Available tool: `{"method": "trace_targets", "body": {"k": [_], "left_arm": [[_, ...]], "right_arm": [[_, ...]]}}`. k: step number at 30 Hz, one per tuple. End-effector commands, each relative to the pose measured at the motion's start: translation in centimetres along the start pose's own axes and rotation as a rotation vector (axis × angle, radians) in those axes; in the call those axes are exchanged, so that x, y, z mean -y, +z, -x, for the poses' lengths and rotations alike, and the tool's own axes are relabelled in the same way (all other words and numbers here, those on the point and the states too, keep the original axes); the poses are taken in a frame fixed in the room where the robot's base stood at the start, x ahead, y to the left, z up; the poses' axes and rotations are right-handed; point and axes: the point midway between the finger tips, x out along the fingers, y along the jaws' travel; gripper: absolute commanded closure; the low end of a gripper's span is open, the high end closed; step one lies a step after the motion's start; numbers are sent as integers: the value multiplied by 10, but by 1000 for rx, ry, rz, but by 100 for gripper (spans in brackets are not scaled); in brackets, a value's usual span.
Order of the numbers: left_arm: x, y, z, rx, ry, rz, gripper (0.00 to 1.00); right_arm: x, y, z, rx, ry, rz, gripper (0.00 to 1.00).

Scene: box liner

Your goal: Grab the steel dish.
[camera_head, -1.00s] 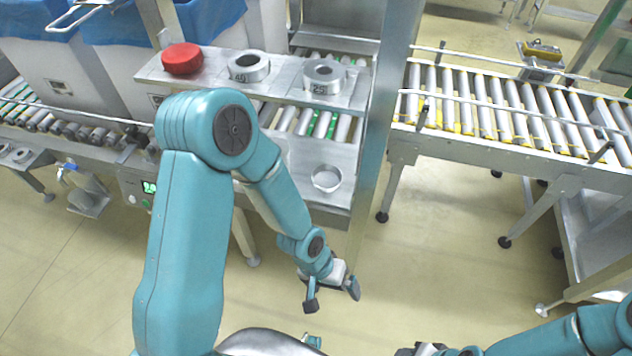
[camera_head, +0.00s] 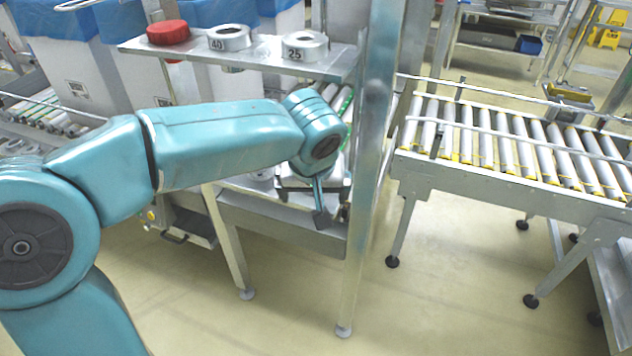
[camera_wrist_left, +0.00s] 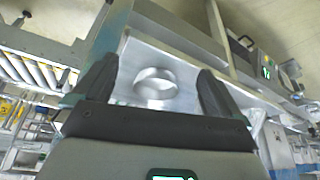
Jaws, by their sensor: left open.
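The steel dish (camera_wrist_left: 155,84) is a shallow round metal dish on the lower steel shelf, seen in the left wrist view between my fingers. In the head view my left arm hides most or all of it. My left gripper (camera_head: 333,207) is open at the shelf's right front; it also shows in the left wrist view (camera_wrist_left: 158,72), with one finger on each side of the dish. The fingers look apart from the dish, and nothing is held. My right gripper is not in view.
The upper shelf (camera_head: 262,62) above my arm carries a red lid (camera_head: 168,32) and metal rings marked 40 (camera_head: 229,38) and 25 (camera_head: 304,45). A steel post (camera_head: 366,200) stands right of my gripper. A roller conveyor (camera_head: 510,140) lies beyond it.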

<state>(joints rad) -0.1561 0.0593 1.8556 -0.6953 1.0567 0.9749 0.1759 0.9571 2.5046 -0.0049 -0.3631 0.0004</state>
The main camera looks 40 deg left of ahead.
Motion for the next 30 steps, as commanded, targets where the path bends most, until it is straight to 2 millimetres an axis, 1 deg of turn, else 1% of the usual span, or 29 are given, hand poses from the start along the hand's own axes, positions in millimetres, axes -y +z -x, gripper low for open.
{"method": "trace_targets", "body": {"k": [2, 9, 11, 12, 14, 20, 21, 23, 24, 26, 27, 30], "left_arm": [[1, -6, -3, 2, -2, 1, 1], [0, -43, -18, 3, -1, 2, 1], [1, -49, -21, 2, -1, 1, 1], [0, -46, -28, 4, -1, -1, 1], [-1, -46, -31, 2, 0, -2, 1], [-2, -45, -32, 1, 1, -2, 1], [-2, -45, -32, 1, 1, -2, 4], [-3, -45, -32, 1, 1, -2, 24], [-3, -44, -32, 1, 1, -2, 37], [-3, -44, -32, 1, 1, -2, 56], [-3, -44, -32, 1, 1, -2, 60], [-3, -45, -32, 1, 1, -2, 60]], "right_arm": [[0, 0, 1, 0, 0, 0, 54], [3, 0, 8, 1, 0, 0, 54], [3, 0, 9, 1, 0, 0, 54], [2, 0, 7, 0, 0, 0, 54], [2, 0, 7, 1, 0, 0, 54], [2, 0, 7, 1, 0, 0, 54], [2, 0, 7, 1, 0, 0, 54], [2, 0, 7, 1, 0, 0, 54], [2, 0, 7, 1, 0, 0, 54], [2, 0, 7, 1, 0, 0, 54], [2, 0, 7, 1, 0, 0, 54], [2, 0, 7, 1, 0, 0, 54]]}}
